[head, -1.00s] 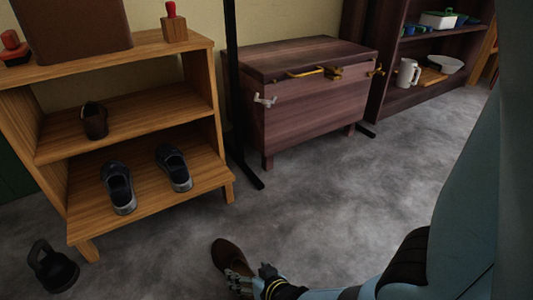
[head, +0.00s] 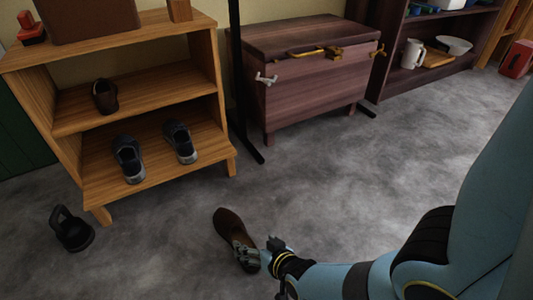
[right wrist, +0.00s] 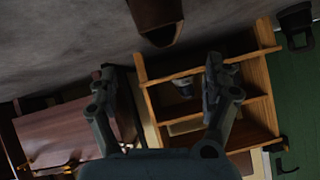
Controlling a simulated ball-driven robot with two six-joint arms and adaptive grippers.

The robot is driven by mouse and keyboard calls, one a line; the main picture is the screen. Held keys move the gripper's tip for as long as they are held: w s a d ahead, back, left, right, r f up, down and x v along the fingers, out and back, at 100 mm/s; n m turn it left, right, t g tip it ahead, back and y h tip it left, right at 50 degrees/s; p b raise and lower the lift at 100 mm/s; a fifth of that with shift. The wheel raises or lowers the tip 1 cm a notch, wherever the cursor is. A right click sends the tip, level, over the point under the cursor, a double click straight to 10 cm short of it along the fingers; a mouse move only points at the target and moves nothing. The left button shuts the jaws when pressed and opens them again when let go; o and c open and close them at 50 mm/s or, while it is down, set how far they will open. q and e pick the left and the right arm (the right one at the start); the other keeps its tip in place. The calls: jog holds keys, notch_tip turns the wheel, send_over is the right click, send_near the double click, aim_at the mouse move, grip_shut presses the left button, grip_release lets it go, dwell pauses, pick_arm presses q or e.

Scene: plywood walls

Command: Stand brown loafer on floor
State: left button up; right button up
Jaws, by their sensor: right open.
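The brown loafer (head: 228,220) is low in the middle of the head view, over the grey floor, its rounded end pointing up and left. It also shows in the right wrist view (right wrist: 156,14), cut off by the top edge, beyond the fingertips. My right gripper (head: 245,255) overlaps the loafer's near end in the head view. In the right wrist view its fingers (right wrist: 160,78) are spread apart with nothing between them. I cannot tell whether a finger touches the loafer. A similar brown shoe (head: 106,97) stands on the rack's middle shelf. My left gripper is out of view.
A wooden shoe rack (head: 165,92) with two dark shoes (head: 128,160) on its lower shelf stands at left. A black kettlebell (head: 72,232) sits on the floor before it. A purple-brown chest (head: 310,95) and a dark post's foot are behind.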

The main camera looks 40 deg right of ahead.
jog(key=shift+w+r, duration=0.1)
jog(key=shift+r, duration=0.25)
notch_tip(320, 180, up, 26)
jog(key=w+n+t+y, duration=0.1)
jog(key=w+n+t, duration=0.15)
jog(key=t, duration=0.25)
jog(key=s+a+f+n+g, duration=0.1)
jog(key=s+n+g, duration=0.2)
jog(key=s, duration=1.6)
jog(key=shift+s+g+y, duration=0.3)
jog(key=shift+g, duration=0.8)
jog(key=shift+f, duration=0.1)
